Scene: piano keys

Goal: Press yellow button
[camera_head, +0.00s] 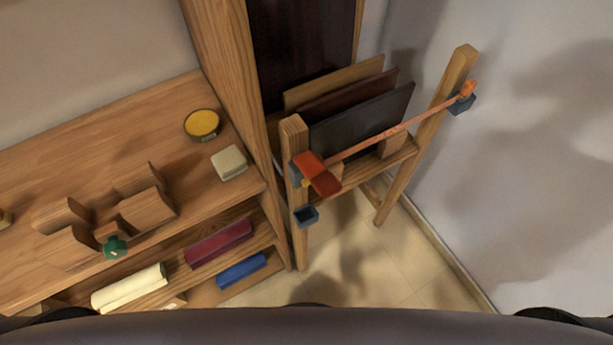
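A round yellow disc with a dark rim (202,124) sits on top of the wooden shelf unit, near its right end. It is the clearest yellow round thing in view and may be the yellow button; I cannot tell whether it can be pressed. A smaller yellowish thing (4,218) is cut off at the left edge. Neither of my grippers is in view, and nothing touches the yellow disc.
A pale block (229,162) lies near the disc. Wooden blocks (146,208) and a green knob-like thing (115,247) are further left. Rolled cloths (219,243) lie on lower shelves. A wooden rack (294,135) with boards and an orange bar stands right, by a wall.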

